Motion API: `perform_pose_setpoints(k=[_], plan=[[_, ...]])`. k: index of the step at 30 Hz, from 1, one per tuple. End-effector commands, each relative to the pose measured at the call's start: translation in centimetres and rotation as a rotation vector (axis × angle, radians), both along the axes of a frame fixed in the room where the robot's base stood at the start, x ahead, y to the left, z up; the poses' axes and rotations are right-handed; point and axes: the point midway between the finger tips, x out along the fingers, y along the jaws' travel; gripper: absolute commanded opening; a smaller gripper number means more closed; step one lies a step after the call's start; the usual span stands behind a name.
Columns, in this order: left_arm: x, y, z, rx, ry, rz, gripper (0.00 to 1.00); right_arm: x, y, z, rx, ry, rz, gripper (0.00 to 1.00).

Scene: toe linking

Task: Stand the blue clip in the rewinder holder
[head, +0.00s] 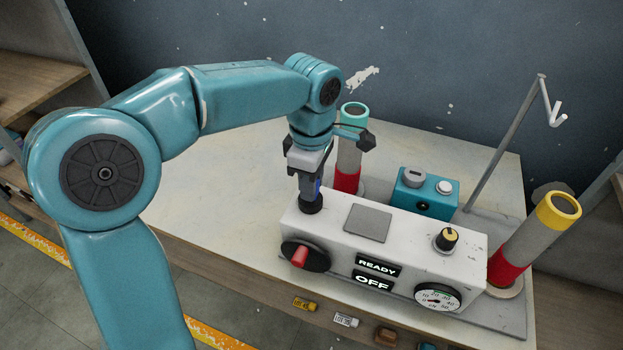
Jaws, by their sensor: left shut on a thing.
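The rewinder (388,235) is a long white box on the table, with a grey square plate on top. My left gripper (309,190) points down over the left end of its top and is shut on the blue clip (318,187). Only a narrow blue strip of the clip shows beside the dark fingers. A round black piece (311,206), seemingly the holder, sits directly below the fingers on the rewinder's top. I cannot tell whether the clip's lower end is inside it. My right gripper is not in view.
A teal box (424,193) and a red-grey post with a teal top (349,155) stand behind the rewinder. A yellow-topped post (535,238) leans at the right, near a thin metal stand (502,145). The table's left part (225,200) is clear.

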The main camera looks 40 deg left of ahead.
Motion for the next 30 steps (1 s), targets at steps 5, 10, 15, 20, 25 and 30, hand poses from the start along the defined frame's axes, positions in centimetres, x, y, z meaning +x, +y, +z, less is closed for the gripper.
perform_pose_setpoints(k=[5,10,15,20,25,30], plan=[[0.0,0.0,-0.7,0.000,0.000,0.000,0.00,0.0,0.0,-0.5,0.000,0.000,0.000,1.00],[0.0,0.0,-1.2,0.000,0.000,0.000,0.00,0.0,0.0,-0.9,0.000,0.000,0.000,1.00],[0.0,0.0,-1.4,0.000,-0.001,0.000,0.36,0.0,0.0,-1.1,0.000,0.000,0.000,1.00],[0.0,0.0,-1.4,0.000,0.000,0.000,0.56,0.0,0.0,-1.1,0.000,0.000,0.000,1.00],[0.0,0.0,-1.4,0.000,0.000,0.000,0.56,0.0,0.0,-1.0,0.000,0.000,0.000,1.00],[0.1,0.0,0.1,0.000,-0.004,0.001,0.56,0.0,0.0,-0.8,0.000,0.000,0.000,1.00]])
